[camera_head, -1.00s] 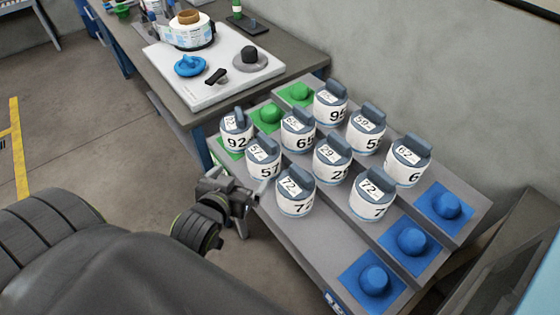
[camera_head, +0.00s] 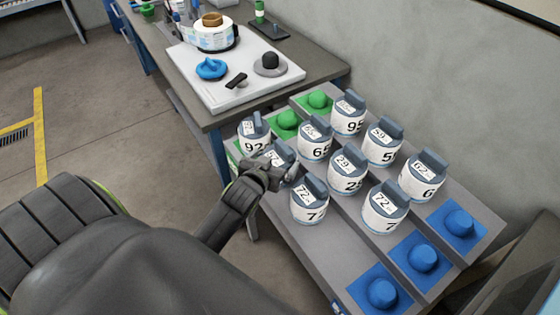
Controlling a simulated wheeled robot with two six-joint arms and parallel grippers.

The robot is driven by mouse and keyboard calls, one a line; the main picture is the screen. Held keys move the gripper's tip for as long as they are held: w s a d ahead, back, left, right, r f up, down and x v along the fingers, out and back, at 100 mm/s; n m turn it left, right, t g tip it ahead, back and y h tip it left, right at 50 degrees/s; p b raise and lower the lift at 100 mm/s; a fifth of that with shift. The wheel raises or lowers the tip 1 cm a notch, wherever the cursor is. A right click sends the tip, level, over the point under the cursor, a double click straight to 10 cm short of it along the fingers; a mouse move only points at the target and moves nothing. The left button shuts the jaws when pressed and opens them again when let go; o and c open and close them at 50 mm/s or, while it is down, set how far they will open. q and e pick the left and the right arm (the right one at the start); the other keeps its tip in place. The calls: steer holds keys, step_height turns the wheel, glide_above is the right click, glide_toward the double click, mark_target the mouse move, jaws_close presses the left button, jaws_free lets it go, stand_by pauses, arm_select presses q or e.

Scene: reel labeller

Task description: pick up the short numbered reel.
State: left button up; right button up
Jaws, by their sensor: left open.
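Several white numbered reels with blue-grey caps stand on a stepped grey rack. Their numbers include 92 (camera_head: 254,138), 65 (camera_head: 314,142), 95 (camera_head: 348,117), 29 (camera_head: 347,176), a 5-something reel (camera_head: 383,147) and a 6-something reel (camera_head: 422,180). Two at the front look like 72: one left (camera_head: 309,205), one right (camera_head: 384,213). I cannot tell which reel is short. My left gripper (camera_head: 284,170) is open at the front-left reel (camera_head: 281,155), the one reading 57 earlier, and hides much of it. I cannot tell whether they touch. My right gripper is not in view.
Blue knobs on blue squares (camera_head: 420,257) fill the rack's right end; green knobs (camera_head: 287,120) sit at its left. Behind is a bench with a white board (camera_head: 222,92), a tape roll (camera_head: 214,34) and a blue knob piece (camera_head: 211,69). A wall borders the right.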

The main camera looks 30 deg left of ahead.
mark_target(280, 155)
arm_select(q)
steer(key=shift+p+x, duration=0.55)
steer(key=shift+x, duration=2.05)
steer(key=shift+s+f, duration=0.1)
steer(key=c, duration=0.8)
